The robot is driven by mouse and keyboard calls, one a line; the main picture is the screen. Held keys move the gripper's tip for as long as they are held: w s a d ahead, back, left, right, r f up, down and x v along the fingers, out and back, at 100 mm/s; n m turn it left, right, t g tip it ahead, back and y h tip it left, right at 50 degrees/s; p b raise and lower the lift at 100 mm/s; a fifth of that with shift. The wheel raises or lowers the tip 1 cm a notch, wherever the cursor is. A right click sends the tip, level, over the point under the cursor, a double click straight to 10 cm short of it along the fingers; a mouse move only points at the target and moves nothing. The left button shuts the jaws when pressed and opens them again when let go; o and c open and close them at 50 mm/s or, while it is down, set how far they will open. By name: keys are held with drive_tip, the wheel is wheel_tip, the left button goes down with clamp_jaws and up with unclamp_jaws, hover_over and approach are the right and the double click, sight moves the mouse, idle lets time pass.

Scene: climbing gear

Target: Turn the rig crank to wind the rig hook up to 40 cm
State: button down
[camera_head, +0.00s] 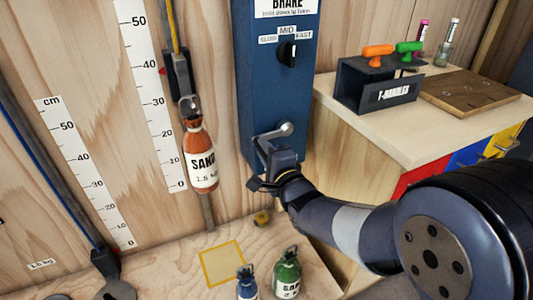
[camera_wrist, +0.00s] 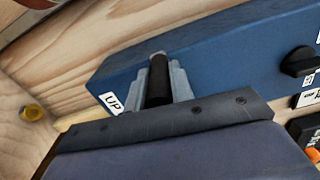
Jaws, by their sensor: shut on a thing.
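The rig crank (camera_head: 273,134) is a grey metal arm low on the blue rig post (camera_head: 268,90). My gripper (camera_head: 267,166) is at the crank's lower end. In the wrist view, the grey fingers (camera_wrist: 160,88) are shut on the black crank grip (camera_wrist: 158,74), one on each side. The rig hook (camera_head: 189,104) hangs below a dark block (camera_head: 178,74) on a yellow line, with an orange sand bottle (camera_head: 201,155) on it. A red pointer (camera_head: 162,71) stands slightly below the 40 label on the cm scale (camera_head: 150,90).
The brake knob (camera_head: 287,52) sits by the MID label. A T-handle rack (camera_head: 376,86) stands on the cabinet at right. Blue (camera_head: 247,283) and green (camera_head: 287,272) bottles stand on the bench near a yellow square (camera_head: 222,263). An "UP" label (camera_wrist: 111,102) is beside the crank.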

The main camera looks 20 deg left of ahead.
drive_tip(key=shift+r, duration=0.65)
drive_tip(key=c, duration=1.3)
unclamp_jaws()
drive_tip(key=shift+f, duration=0.15)
drive_tip(key=shift+o, duration=0.2)
drive_tip(key=p+v, duration=0.1)
drive_tip(key=v, duration=1)
drive_tip(key=shift+w, duration=0.15)
